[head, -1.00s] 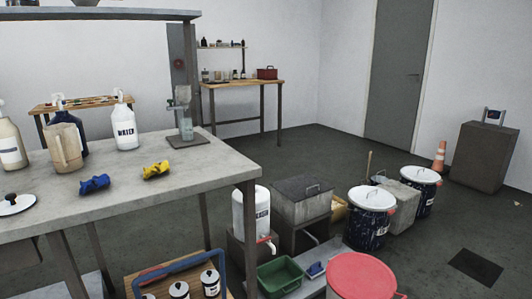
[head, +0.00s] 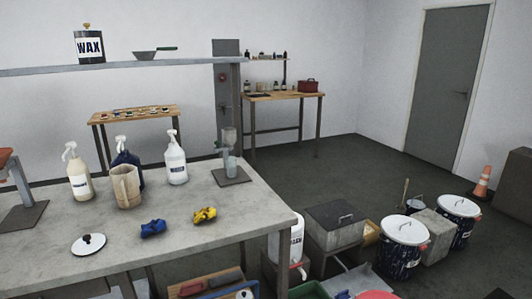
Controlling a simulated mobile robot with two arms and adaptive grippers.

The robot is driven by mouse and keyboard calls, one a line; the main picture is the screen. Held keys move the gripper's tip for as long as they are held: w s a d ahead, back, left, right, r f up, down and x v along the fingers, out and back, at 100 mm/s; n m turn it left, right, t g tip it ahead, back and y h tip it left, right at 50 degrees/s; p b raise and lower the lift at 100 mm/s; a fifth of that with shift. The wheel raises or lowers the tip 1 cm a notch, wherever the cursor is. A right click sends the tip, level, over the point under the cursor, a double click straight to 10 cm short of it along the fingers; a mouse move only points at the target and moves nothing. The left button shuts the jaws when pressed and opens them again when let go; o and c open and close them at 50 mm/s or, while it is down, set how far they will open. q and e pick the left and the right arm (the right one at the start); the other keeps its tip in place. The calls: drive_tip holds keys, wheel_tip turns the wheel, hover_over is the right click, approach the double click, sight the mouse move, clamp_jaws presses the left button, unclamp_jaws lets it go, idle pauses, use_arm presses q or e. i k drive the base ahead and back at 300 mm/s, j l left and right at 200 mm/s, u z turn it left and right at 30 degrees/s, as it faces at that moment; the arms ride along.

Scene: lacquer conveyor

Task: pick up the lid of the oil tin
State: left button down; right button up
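A round white lid (head: 88,243) with a dark knob lies flat on the grey workbench (head: 262,212), near its front left. Nothing touches it. I cannot tell from its look which tin it belongs to. No tin with a readable oil label shows in the head view. Neither of my grippers is in view.
Behind the lid stand several spray bottles (head: 177,165) and a beige jug (head: 125,187). A blue cloth-like item (head: 153,228) and a yellow one (head: 204,215) lie to its right. A wax tin (head: 90,47) sits on the shelf above. Lidded drums (head: 404,230) stand on the floor.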

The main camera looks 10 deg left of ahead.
sight(91, 244)
drive_tip(key=u, duration=2.25)
